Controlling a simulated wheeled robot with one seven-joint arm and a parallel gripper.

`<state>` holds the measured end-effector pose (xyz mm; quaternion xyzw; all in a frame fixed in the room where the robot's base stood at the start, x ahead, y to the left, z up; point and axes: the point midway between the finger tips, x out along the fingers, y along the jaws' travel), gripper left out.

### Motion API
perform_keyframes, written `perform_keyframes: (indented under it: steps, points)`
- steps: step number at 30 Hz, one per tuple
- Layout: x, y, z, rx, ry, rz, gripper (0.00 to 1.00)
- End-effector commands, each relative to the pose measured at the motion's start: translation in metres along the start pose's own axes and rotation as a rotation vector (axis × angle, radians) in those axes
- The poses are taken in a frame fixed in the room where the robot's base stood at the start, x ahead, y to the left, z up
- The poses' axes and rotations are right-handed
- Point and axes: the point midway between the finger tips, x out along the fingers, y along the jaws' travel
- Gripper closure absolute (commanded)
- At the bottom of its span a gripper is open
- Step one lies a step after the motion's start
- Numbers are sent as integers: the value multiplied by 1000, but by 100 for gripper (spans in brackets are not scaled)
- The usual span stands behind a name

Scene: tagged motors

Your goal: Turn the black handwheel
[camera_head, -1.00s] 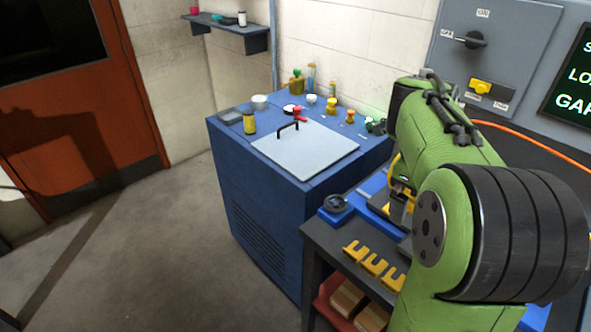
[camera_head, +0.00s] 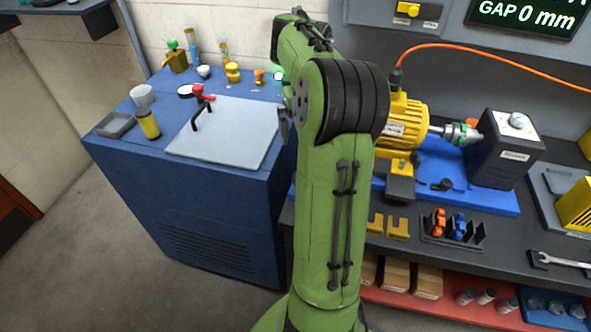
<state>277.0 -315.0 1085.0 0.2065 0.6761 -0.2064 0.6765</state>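The black handwheel does not show now; my green arm covers the left end of the blue base (camera_head: 480,200), where it showed earlier. A yellow motor (camera_head: 405,125) stands on this base, its shaft toward a dark grey block (camera_head: 505,150) at the right. My arm rises through the middle of the view and bends away at the top. Only a dark sliver, probably part of my gripper (camera_head: 283,128), shows at the arm's left edge. Its fingertips are hidden, so I cannot see whether it touches anything.
A blue cabinet (camera_head: 200,205) with a grey lid (camera_head: 232,135), valves and a cup stands at the left. Yellow forks (camera_head: 397,228), a small rack (camera_head: 452,232) and a wrench (camera_head: 560,260) lie on the dark bench. An orange cable (camera_head: 490,50) runs to the motor. Floor at the lower left is clear.

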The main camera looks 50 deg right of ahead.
Motion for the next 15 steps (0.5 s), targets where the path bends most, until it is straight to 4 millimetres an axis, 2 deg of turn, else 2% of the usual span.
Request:
perform_keyframes:
  steps: [1, 3, 12, 15]
  points:
    - [17, -1, -1, 0, 4, 2, 0]
    - [36, -1, -1, -1, 5, 2, 0]
    - [109, 0, -1, -3, 4, 2, 0]
    - [128, 1, -1, -5, 3, 2, 0]
